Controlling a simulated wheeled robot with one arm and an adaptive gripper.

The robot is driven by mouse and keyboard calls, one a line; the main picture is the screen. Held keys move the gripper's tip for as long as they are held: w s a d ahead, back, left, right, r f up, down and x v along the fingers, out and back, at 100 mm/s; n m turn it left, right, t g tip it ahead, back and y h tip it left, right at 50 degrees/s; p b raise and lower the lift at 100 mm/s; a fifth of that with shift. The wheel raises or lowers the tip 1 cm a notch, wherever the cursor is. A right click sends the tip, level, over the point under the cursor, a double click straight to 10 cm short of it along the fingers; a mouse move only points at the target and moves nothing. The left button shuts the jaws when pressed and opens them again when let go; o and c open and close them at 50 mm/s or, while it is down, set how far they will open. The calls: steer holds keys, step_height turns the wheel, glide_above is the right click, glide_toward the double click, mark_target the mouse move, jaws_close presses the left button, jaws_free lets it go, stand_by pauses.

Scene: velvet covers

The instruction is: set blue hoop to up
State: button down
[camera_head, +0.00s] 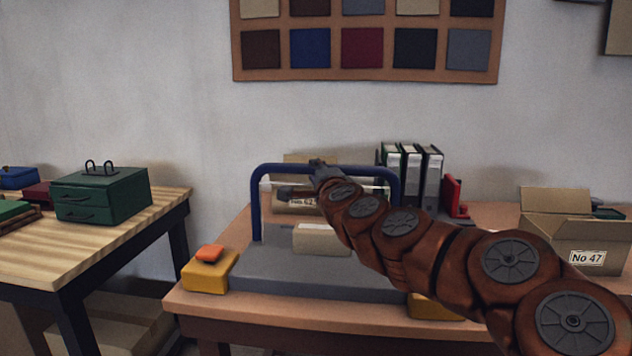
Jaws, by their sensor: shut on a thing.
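The blue hoop (256,205) stands upright over a grey base (300,277) on the middle table. Its top bar runs level, and a clear panel shows inside it. My gripper (318,166) is at the middle of the top bar and is shut on it. My arm comes in from the lower right and hides part of the hoop's right side and the base's right end. A cream roll or block (322,239) lies on the base below the hoop.
A yellow block (208,273) with an orange piece (210,252) sits at the base's left. Binders (431,180) and a red bookend (453,198) stand behind right. An open carton (575,240) is at right. A green drawer box (100,195) is on the left table.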

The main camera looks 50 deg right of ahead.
steer(key=shift+s+a+f, duration=0.1)
steer(key=shift+s+a, duration=0.15)
steer(key=shift+s, duration=0.05)
steer(key=shift+f, duration=0.1)
steer(key=c, duration=0.9)
jaws_free()
steer(key=shift+r, duration=0.2)
